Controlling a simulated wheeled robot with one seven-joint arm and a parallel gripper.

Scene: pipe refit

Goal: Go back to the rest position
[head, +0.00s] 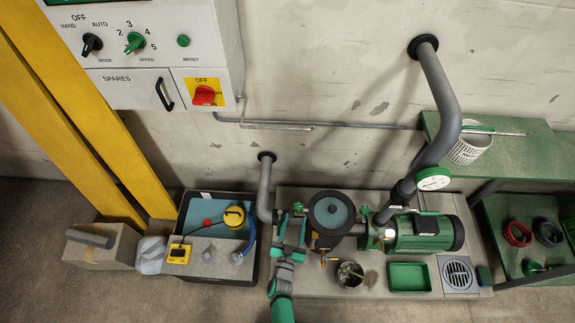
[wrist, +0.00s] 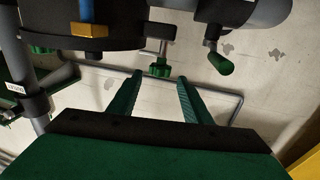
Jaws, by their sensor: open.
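My gripper (head: 298,210) is in the middle of the head view, low over the pipework and just left of a round dark vessel (head: 332,212). In the wrist view my gripper (wrist: 161,76) has its two green fingers spread, with nothing between them. A small green knob (wrist: 160,69) shows just past the fingertips; I cannot tell how far beyond them it is. A lever with a green grip (wrist: 220,64) is to their right, apart from them. No marked rest position shows.
A green motor pump (head: 425,232), a white gauge (head: 433,178) and a tall grey pipe (head: 440,90) stand right of my gripper. A control cabinet (head: 165,45) hangs upper left. The front floor is clear.

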